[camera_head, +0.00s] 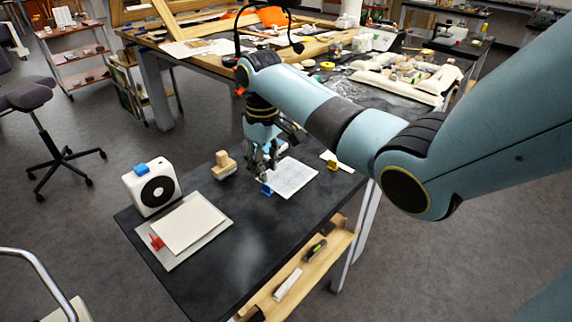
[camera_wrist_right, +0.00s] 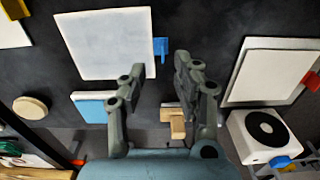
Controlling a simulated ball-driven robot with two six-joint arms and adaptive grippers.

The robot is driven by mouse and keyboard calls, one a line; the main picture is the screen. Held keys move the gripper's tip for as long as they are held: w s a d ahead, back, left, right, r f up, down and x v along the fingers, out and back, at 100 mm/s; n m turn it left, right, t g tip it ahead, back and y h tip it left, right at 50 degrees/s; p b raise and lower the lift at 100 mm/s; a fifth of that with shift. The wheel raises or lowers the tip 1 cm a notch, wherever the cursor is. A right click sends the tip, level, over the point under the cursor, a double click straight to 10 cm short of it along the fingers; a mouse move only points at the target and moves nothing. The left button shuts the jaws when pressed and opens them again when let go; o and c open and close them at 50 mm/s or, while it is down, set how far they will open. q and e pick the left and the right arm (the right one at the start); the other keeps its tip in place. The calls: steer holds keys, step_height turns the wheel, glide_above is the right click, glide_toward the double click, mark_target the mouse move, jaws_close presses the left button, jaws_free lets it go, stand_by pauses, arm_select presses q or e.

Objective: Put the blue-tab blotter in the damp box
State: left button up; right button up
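The blue-tab blotter is a pale flat sheet (camera_head: 294,178) on the dark table, with its blue tab (camera_head: 266,189) at the left edge. In the right wrist view the sheet (camera_wrist_right: 105,43) lies beyond my fingertips, with the tab (camera_wrist_right: 160,47) near the gap between them. My right gripper (camera_head: 263,166) is above the table beside the tab. In the wrist view its two fingers (camera_wrist_right: 158,70) stand apart, with nothing between them. A small blue-and-white rectangular item (camera_wrist_right: 92,106) is near the sheet. I cannot tell which thing is the damp box. My left gripper is out of view.
A red-tab sheet (camera_head: 190,226) lies on a grey board at the table's left. A white device with a black dial (camera_head: 153,187) and a wooden block (camera_head: 224,165) stand near the far edge. A yellow-tab sheet (camera_head: 343,166) is at right. The near table middle is clear.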

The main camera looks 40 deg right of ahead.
mark_target(285, 175)
steer(key=f, duration=0.4)
steer(key=shift+s+a+f, duration=0.1)
steer(key=shift+a+f, duration=0.1)
steer(key=shift+f, duration=0.2)
steer(key=shift+c, duration=0.3)
jaws_close()
